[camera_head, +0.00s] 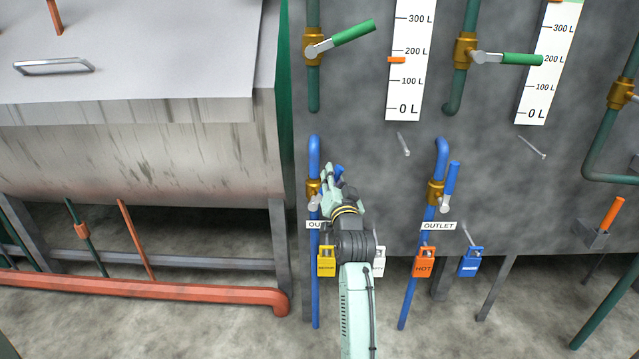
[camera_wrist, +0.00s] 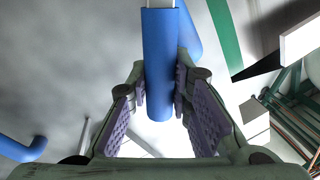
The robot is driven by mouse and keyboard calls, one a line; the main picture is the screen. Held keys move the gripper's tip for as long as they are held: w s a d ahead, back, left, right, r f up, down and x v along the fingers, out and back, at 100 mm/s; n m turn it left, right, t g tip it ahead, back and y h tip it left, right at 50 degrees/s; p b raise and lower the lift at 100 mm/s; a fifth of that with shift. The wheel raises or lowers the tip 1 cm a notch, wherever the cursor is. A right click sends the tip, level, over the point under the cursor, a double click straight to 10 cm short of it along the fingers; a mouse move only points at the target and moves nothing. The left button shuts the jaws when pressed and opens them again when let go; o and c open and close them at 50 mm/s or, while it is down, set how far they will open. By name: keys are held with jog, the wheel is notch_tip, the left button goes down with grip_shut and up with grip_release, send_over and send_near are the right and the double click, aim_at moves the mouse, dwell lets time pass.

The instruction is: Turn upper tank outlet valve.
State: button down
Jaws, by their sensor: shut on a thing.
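The left outlet valve has a brass body (camera_head: 313,192) on a blue pipe (camera_head: 315,150). Its blue lever handle (camera_wrist: 165,60) lies between my gripper's fingers in the wrist view. My gripper (camera_head: 335,182) is shut on this handle, with the purple-grey pads on either side of it. In the head view my gripper covers most of the handle and part of the OUTLET label. A second outlet valve (camera_head: 435,193) is to the right, its blue handle (camera_head: 452,180) pointing up. The frames do not show which outlet is called upper.
Yellow (camera_head: 326,262), white (camera_head: 379,262), orange (camera_head: 424,262) and blue (camera_head: 470,263) padlock tags hang below the valves. Green-handled valves (camera_head: 352,33) and level scales (camera_head: 408,70) are above. A metal drum housing (camera_head: 140,160) stands at left.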

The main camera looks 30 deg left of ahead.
jog(key=w+d+f+m+t+h+p, duration=0.2)
jog(key=f+m, duration=0.7)
jog(key=m, duration=0.5)
jog(key=shift+w+d+f+t+p, duration=0.2)
jog(key=shift+w+d+t+p, duration=0.25)
jog(key=shift+d, duration=0.85)
jog(key=shift+s, duration=0.1)
jog(key=c, duration=1.4)
grip_release()
jog(key=shift+c, duration=0.2)
jog(key=v, duration=1.2)
